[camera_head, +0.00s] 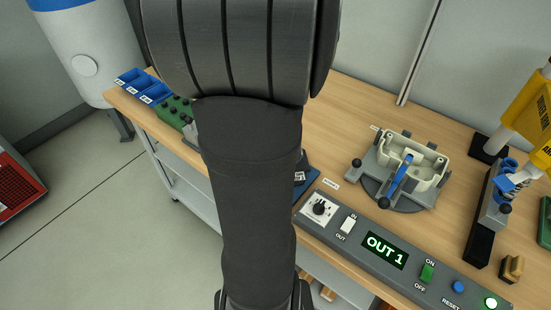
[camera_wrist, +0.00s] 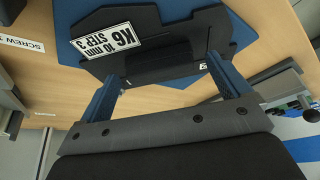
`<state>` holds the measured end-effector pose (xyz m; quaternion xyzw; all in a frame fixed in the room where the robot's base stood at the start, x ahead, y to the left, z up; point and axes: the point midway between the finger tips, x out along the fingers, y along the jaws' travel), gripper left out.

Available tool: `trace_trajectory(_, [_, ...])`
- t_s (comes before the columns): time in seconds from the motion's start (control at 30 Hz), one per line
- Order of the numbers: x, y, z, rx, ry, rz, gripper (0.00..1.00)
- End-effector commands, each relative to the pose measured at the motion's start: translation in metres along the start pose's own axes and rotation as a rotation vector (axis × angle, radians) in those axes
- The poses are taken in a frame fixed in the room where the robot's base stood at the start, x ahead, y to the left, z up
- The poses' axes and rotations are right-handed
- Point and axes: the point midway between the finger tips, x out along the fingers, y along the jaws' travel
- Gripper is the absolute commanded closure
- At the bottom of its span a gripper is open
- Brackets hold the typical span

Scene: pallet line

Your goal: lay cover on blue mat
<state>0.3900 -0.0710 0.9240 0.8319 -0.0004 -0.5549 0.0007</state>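In the wrist view a dark cover (camera_wrist: 180,62) with a white label, "10 mm STEP 3 K6", lies over the blue mat (camera_wrist: 233,25). Blue mat shows around the cover's far and right sides. My gripper (camera_wrist: 163,68) is at the cover's near part, its two blue fingers wide apart with dark material between them. I cannot tell whether they press on it, or whether the cover rests on the mat. In the head view my arm hides the gripper and most of the mat; only a blue corner (camera_head: 311,186) and the label show.
A fixture with a pale housing and blue lever (camera_head: 402,172) stands right of the mat. A control panel (camera_head: 385,250) reading OUT 1 runs along the bench front. Blue bins (camera_head: 140,87) and a green block (camera_head: 176,108) are left. A yellow tool (camera_head: 530,110) stands far right.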

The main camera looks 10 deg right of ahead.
Motion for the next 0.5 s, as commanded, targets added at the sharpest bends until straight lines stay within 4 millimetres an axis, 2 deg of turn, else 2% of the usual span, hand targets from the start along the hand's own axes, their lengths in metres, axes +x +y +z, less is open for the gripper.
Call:
trace_trajectory(0.3, [-0.002, 0.000, -0.001, 0.000, 0.001, 0.000, 0.06])
trace_trajectory(0.5, [-0.017, 0.000, -0.003, 0.000, 0.005, 0.000, 0.06])
